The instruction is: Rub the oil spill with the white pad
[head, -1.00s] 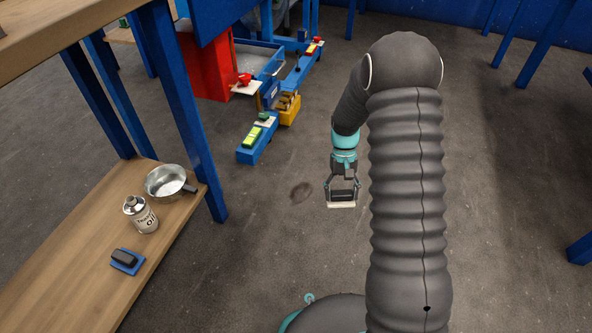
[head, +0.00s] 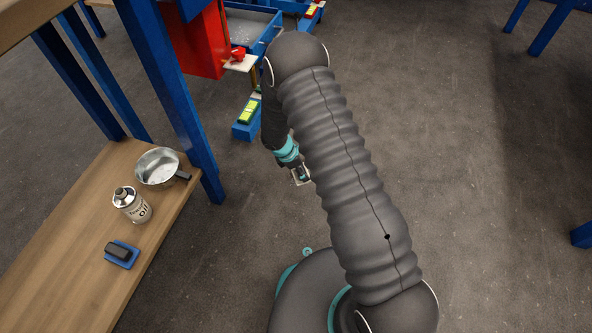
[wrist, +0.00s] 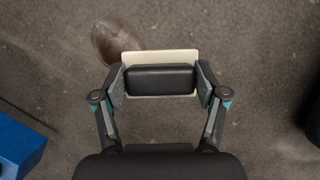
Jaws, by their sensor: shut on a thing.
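My gripper (wrist: 160,80) is shut on the black handle of the white pad (wrist: 160,56), with a finger on either side. The pad's pale edge shows around the handle in the wrist view. The oil spill (wrist: 113,38) is a dark brown oval on the floor, up and left of the pad in that view. The pad's upper left corner lies close to the spill's lower edge; I cannot tell how high the pad is. In the head view my gripper (head: 300,175) points down beside my arm, and the spill cannot be seen there.
A wooden shelf (head: 75,275) at left holds a metal pan (head: 157,167), an oil can (head: 131,205) and a black block on a blue base (head: 121,254). A blue block with a yellow-green top (head: 247,118) stands on the floor beyond my gripper.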

